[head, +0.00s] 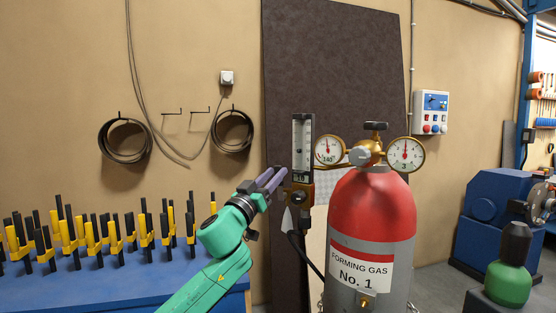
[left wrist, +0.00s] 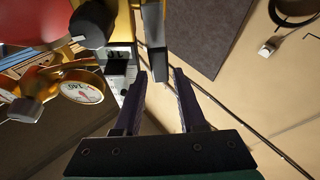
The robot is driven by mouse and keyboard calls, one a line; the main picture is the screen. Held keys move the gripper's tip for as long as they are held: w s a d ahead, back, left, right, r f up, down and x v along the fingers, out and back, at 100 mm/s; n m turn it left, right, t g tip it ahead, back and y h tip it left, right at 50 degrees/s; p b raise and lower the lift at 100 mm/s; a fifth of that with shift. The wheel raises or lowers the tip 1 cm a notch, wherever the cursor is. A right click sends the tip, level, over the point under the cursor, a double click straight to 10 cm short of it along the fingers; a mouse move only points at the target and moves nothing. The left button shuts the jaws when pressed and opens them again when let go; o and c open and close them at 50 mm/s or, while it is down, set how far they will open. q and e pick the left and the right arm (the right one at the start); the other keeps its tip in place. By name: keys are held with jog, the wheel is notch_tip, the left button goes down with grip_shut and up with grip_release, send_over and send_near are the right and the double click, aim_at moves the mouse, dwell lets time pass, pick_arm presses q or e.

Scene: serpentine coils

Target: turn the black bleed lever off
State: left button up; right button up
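My left gripper (head: 284,174) reaches in from the left on a green arm, its purple fingers beside the brass fitting (head: 300,188) under the flow meter (head: 303,145). In the left wrist view its fingers (left wrist: 160,77) are apart, with nothing visibly clamped. A dark bar (left wrist: 153,42), which looks like the black bleed lever, comes down from the top edge, and its end appears between the fingertips. I cannot tell whether they touch. In the head view I cannot make the lever out clearly near the fingers. My right gripper is not in view.
A red and grey gas cylinder (head: 370,215) stands right of the fitting, with a left gauge (head: 329,151) and right gauge (head: 405,155) on top. A black hose (head: 306,255) runs below the fitting. A blue bench (head: 120,290) with black and yellow racks lies left.

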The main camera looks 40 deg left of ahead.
pick_arm(q)
jog(key=p+x, duration=0.1)
jog(key=x, duration=0.1)
jog(key=shift+w+r, duration=0.2)
jog(key=shift+w+f, duration=0.15)
jog(key=shift+w, duration=0.1)
jog(key=shift+s, duration=0.1)
grip_shut()
dwell(0.9)
